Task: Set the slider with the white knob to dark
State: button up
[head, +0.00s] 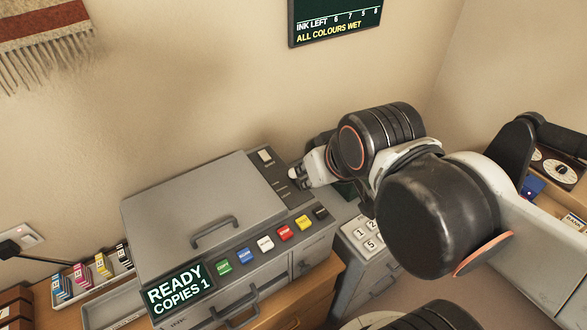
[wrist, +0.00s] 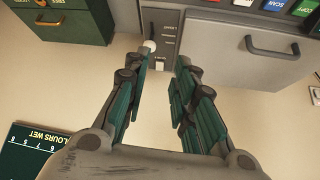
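The copier (head: 170,190) stands against the wall, with a dark slider panel (head: 277,182) along the right of its lid. In the wrist view the slider panel (wrist: 168,28) runs up the picture, with small markings too blurred to read. The white knob (wrist: 149,45) shows at the panel's left side, near the end by the wall. My gripper (head: 296,175) is over the panel's right edge. In the wrist view my gripper (wrist: 164,62) is open and empty; its left fingertip is close beside the knob, contact unclear.
Coloured buttons (head: 265,243) line the copier's front edge, and a lid handle (head: 214,232) sticks up. A number keypad (head: 365,233) is to the right. Ink cartridges (head: 92,272) stand at the left. A green board (head: 335,20) hangs on the wall above.

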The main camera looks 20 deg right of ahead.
jog(key=shift+o, duration=0.6)
jog(key=shift+w+r, duration=0.35)
jog(key=shift+r, duration=0.05)
jog(key=n+g+p, duration=0.7)
jog(key=n+p, duration=0.3)
jog(key=n, duration=0.1)
send_over(294, 176)
jog(key=w, duration=0.1)
jog(key=f+b, duration=0.1)
jog(key=f, duration=0.8)
jog(key=f+b, duration=0.1)
jog(key=f, duration=0.3)
jog(key=shift+w+d+f+b, duration=0.15)
jog(key=shift+d+f+b, duration=0.1)
jog(key=shift+f+b, duration=0.1)
